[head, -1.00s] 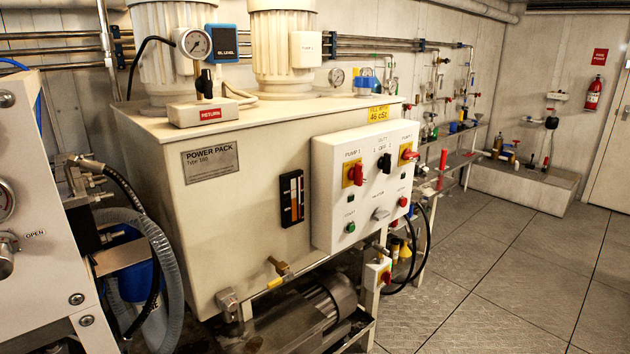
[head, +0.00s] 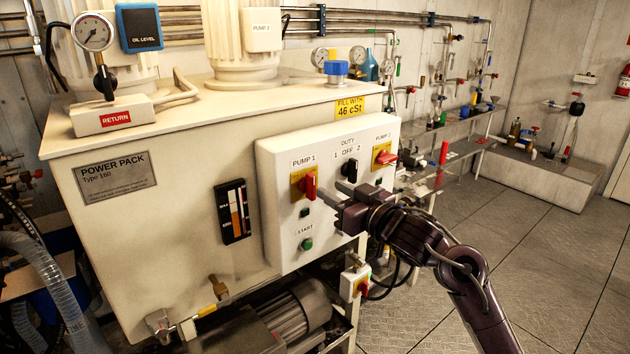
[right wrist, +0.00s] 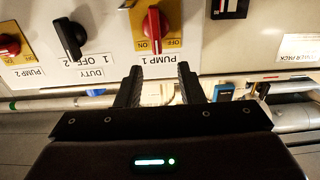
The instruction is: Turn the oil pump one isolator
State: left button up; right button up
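The pump 1 isolator (head: 310,187) is a red rotary knob on a yellow plate, on the left of the white control panel (head: 275,238). In the right wrist view the same isolator (right wrist: 154,27) appears upside down, ahead of the gap between the fingers, its pointer near the ON marking. My right gripper (head: 340,212) is in front of the panel, a little right of and below the isolator. Its two fingers show apart and empty in the right wrist view (right wrist: 160,85), not touching the knob. My left gripper is not in view.
The black duty switch (head: 349,169) and the red pump 2 isolator (head: 386,157) sit right of pump 1. A green start button (head: 306,244) is below. A smaller red-and-yellow switch (head: 359,285) stands under the panel. Floor to the right is clear.

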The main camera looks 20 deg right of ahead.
aim_at(314, 179)
jog(key=p+x, duration=0.1)
jog(key=x, duration=0.6)
jog(key=shift+w+d+f, duration=0.15)
jog(key=shift+w+f, duration=0.05)
jog(key=shift+c, duration=0.4)
grip_shut()
